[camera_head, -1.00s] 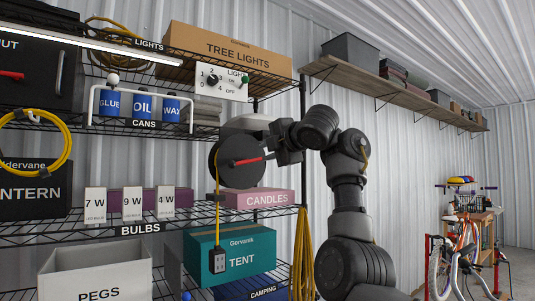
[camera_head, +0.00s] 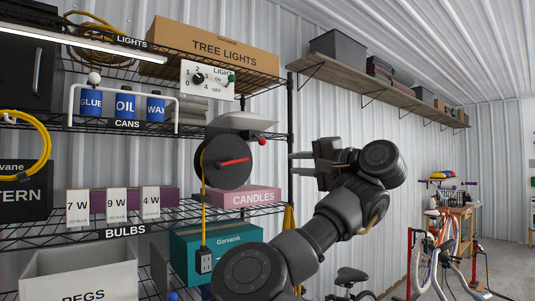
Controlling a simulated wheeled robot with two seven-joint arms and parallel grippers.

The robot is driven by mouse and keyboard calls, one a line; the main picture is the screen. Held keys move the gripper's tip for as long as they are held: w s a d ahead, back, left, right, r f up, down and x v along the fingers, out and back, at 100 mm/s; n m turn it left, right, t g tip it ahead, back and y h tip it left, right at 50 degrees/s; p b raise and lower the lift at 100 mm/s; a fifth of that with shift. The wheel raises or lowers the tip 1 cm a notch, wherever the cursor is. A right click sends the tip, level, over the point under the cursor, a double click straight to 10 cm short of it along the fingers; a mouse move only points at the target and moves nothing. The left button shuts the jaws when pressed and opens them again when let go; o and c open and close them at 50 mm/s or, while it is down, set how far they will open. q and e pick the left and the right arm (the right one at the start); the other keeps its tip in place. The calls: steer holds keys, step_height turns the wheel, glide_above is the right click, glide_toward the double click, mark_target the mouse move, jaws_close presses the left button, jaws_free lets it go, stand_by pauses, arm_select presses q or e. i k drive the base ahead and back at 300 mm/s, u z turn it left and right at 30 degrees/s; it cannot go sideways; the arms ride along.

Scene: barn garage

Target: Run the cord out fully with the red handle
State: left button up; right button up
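My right gripper (camera_head: 297,163) is open and empty, right of the reel and apart from the handle, fingers pointing left. My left gripper is not in view.
A black shelf post (camera_head: 290,130) stands between the reel and my gripper in the picture. The CANDLES box (camera_head: 238,200) and teal TENT box (camera_head: 190,243) sit below the reel. A bicycle (camera_head: 435,250) stands at the right. A wall shelf (camera_head: 375,80) runs above.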

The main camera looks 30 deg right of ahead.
mark_target(226, 159)
steer(key=u, duration=3.35)
steer(key=k, duration=1.45)
steer(key=z, duration=2.1)
